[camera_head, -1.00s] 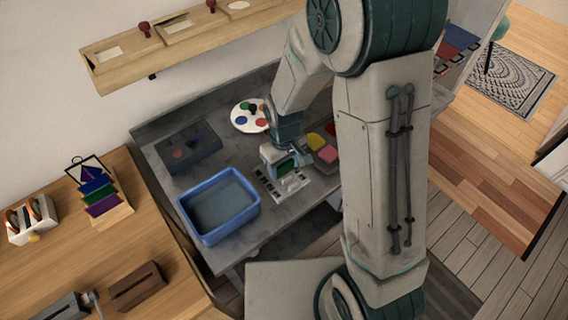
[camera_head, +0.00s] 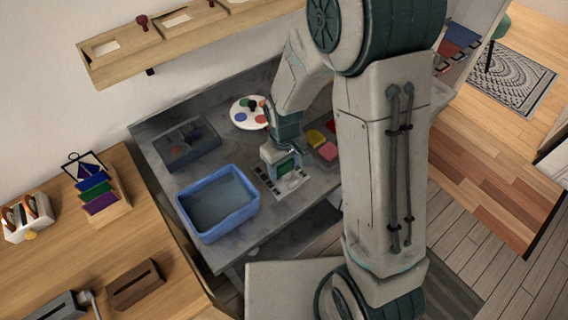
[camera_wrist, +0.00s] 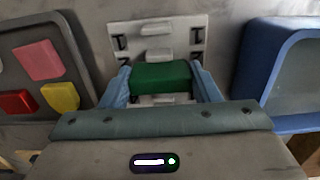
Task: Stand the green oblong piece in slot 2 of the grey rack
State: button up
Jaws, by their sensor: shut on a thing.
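The green oblong piece (camera_wrist: 161,76) is between the two blue fingers of my gripper (camera_wrist: 163,88), which is shut on it in the wrist view. In the head view my gripper (camera_head: 287,170) is over the near part of the grey rack (camera_head: 291,182), and the green piece (camera_head: 284,168) shows only in part. The rack (camera_wrist: 184,27) lies just beyond the piece in the wrist view, with light raised parts and dark marks along its sides. The piece covers part of the rack. I cannot tell whether its lower end is inside a slot or above it.
A blue bin (camera_head: 183,204) stands left of the rack. Pink (camera_head: 328,152) and yellow (camera_head: 315,138) pieces lie to the right, with a red piece (camera_wrist: 16,102). Behind are a dark box (camera_head: 178,160) and a white round palette (camera_head: 240,112).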

jog(key=shift+f+b, duration=0.65)
jog(key=shift+f, duration=0.1)
dwell(0.3)
jog(key=o, duration=1.1)
jog(key=shift+r, duration=0.1)
jog(key=shift+r+p, duration=2.5)
jog(key=shift+r, duration=0.95)
jog(key=s+d+r+m+t, duration=0.1)
jog(key=s+d+r+m, duration=0.1)
jog(key=s+d+r, duration=0.2)
jog(key=s+d+r+m+t, duration=0.1)
jog(key=s+d+r, duration=0.3)
jog(key=r, duration=0.5)
jog(key=s+d+r+m+t, duration=0.1)
jog(key=s+d+r+m, duration=0.2)
jog(key=s+r, duration=0.2)
jog(key=shift+d+r+m, duration=0.4)
jog(key=shift+r, duration=0.25)
